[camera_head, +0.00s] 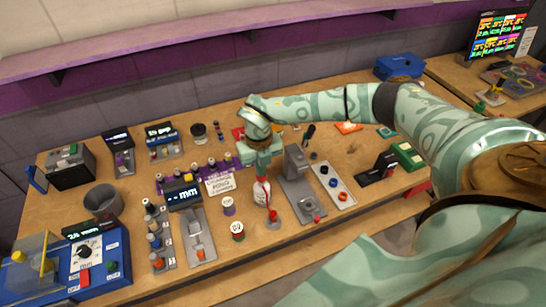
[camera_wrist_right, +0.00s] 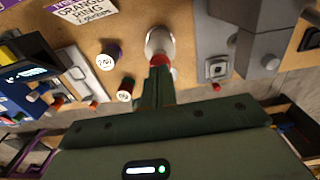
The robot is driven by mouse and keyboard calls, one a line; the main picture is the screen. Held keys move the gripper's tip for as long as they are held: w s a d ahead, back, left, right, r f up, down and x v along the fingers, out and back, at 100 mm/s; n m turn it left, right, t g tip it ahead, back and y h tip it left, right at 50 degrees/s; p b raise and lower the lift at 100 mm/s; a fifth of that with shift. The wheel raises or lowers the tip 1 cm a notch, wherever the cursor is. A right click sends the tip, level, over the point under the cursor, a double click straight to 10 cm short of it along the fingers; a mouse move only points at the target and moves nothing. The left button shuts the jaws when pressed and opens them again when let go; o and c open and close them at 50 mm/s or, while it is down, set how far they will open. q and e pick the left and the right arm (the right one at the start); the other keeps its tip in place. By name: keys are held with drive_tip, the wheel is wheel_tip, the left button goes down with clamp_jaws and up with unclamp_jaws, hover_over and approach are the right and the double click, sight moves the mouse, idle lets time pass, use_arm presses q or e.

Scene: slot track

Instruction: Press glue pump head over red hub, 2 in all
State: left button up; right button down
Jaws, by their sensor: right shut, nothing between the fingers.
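A white glue bottle (camera_head: 261,193) with a red top stands near the middle of the bench. In the right wrist view the pale bottle (camera_wrist_right: 160,40) shows just beyond my fingertips, with the red part (camera_wrist_right: 158,61) close to them. A red piece (camera_head: 272,214) on a grey round base stands just in front of the bottle; it looks like the red hub. My right gripper (camera_head: 262,177) is shut and empty, pointing down directly over the bottle's top. I cannot tell whether it touches the top. My left gripper is not in view.
A grey press stand (camera_head: 296,162) is close to the right of the bottle. Two small pots (camera_head: 228,205) (camera_head: 238,231) and a display stand (camera_head: 184,197) are to the left. A tray of coloured rings (camera_head: 333,185) lies further right.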

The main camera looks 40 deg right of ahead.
drive_tip(key=shift+f+b, duration=0.55)
drive_tip(key=shift+f, duration=0.5)
drive_tip(key=shift+r, duration=0.1)
drive_tip(key=shift+r+p, duration=1.4)
wheel_tip(320, 180, up, 6)
drive_tip(key=p, duration=0.5)
drive_tip(key=shift+p, duration=0.35)
